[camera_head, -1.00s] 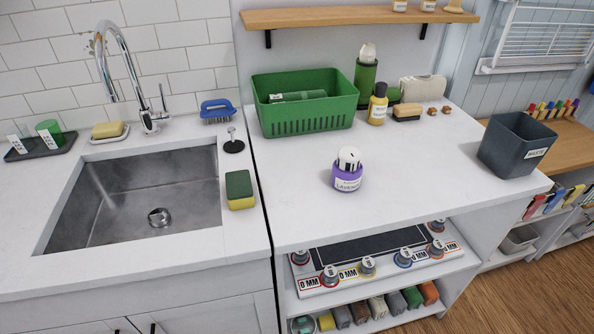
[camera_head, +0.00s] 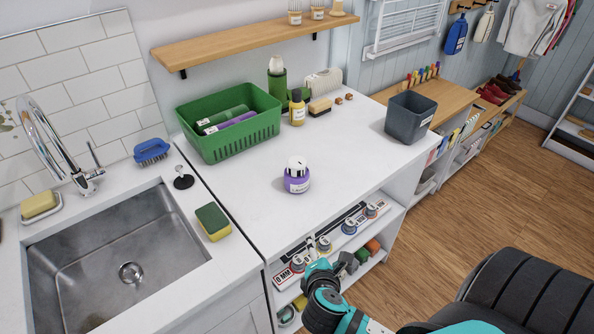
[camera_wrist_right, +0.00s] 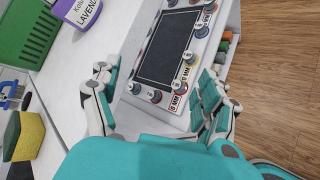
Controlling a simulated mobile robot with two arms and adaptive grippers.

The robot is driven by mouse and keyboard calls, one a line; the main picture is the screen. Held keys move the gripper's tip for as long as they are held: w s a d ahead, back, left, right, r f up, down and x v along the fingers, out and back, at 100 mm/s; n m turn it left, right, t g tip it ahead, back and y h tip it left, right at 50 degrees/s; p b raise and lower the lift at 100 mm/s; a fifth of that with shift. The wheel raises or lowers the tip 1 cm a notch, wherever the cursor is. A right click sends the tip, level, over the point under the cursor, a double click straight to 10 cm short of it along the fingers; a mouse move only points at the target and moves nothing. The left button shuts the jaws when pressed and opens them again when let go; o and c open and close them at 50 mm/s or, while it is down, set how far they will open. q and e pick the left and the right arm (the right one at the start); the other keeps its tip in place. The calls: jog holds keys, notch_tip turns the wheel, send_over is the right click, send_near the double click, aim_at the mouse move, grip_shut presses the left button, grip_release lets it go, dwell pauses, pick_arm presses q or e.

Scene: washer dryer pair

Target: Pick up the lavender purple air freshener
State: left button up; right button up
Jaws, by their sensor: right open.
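The lavender purple air freshener (camera_head: 297,175), a small purple jar with a white top and a label, stands upright on the white counter (camera_head: 255,203). In the right wrist view its lower part (camera_wrist_right: 78,12) shows at the top left, cut off by the edge. My right gripper (camera_head: 312,268) is in front of the counter, by the shelf below the top, nearer to me than the air freshener and apart from it. My left gripper is out of view.
A green basket (camera_head: 228,146) with rolls stands behind the air freshener. A yellow bottle (camera_head: 297,112) and a grey waste bin (camera_head: 410,117) stand further back. A sponge (camera_head: 213,222) lies by the sink (camera_head: 130,255). The counter around the air freshener is clear.

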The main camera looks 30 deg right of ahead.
jog(key=w+r+n+t+h, duration=0.1)
jog(key=w+r+n+t, duration=0.3)
jog(key=r+n, duration=0.3)
jog(key=n+t, duration=0.3)
jog(key=n, duration=0.3)
send_near(298, 170)
jog(key=shift+h, duration=0.3)
jog(key=p+x, duration=0.1)
jog(key=x, duration=0.1)
jog(key=p+x, duration=0.1)
jog(key=x, duration=0.1)
jog(key=p+x, duration=0.1)
jog(key=x, duration=0.2)
jog(key=shift+s+r, duration=0.1)
jog(key=shift+r, duration=0.2)
jog(key=x, duration=0.1)
jog(key=p+x, duration=0.1)
jog(key=x, duration=0.1)
jog(key=p+x, duration=0.1)
jog(key=x, duration=0.1)
jog(key=shift+a+f, duration=0.25)
jog(key=shift+f, duration=0.1)
jog(key=shift+w+d+f, duration=0.15)
jog(key=shift+w+d, duration=0.05)
jog(key=shift+w, duration=0.35)
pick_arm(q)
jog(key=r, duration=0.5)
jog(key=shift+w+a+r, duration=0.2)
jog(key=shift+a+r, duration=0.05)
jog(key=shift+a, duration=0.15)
